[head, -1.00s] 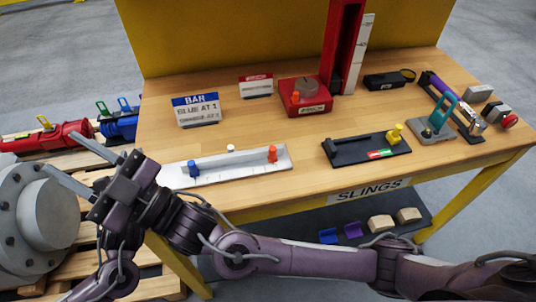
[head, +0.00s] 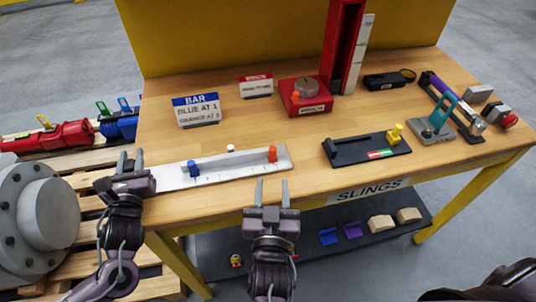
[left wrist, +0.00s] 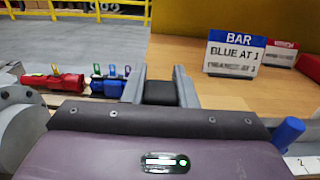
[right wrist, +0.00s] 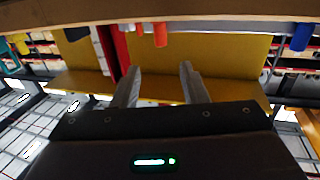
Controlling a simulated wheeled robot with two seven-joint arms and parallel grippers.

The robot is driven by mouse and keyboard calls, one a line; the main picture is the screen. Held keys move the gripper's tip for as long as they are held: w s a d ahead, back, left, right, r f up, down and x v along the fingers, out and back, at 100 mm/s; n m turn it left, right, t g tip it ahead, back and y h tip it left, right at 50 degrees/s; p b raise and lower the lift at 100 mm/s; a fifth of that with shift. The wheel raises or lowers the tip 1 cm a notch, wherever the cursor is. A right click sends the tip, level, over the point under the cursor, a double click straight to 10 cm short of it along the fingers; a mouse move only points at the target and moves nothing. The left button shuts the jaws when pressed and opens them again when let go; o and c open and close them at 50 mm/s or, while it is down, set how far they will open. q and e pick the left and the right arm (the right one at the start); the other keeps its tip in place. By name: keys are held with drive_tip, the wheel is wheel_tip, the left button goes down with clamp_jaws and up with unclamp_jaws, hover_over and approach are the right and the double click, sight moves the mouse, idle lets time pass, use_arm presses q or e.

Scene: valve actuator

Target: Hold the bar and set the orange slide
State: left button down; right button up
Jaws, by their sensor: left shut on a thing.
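The white bar (head: 215,178) lies along the front of the table with number marks on it. It carries a blue slide (head: 193,169) near its left end, an orange slide (head: 272,154) near its right end and a white knob (head: 230,149) behind. My left gripper (head: 130,158) is shut at the bar's left end; a dark block (left wrist: 160,93) sits between its fingers in the left wrist view, and the contact is partly hidden. My right gripper (head: 271,187) is open and empty, in front of the table edge, nearer than the orange slide.
A blue-headed BAR sign (head: 197,109) reads BLUE AT 1; its orange line is hard to read. Behind stand a red box with a dial (head: 305,95) and a red column (head: 343,45). A black fixture with a yellow knob (head: 367,149) is to the right.

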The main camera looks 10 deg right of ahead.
sight(273, 152)
drive_tip(key=x, duration=0.9)
drive_tip(key=shift+w, duration=0.35)
clamp_jaws()
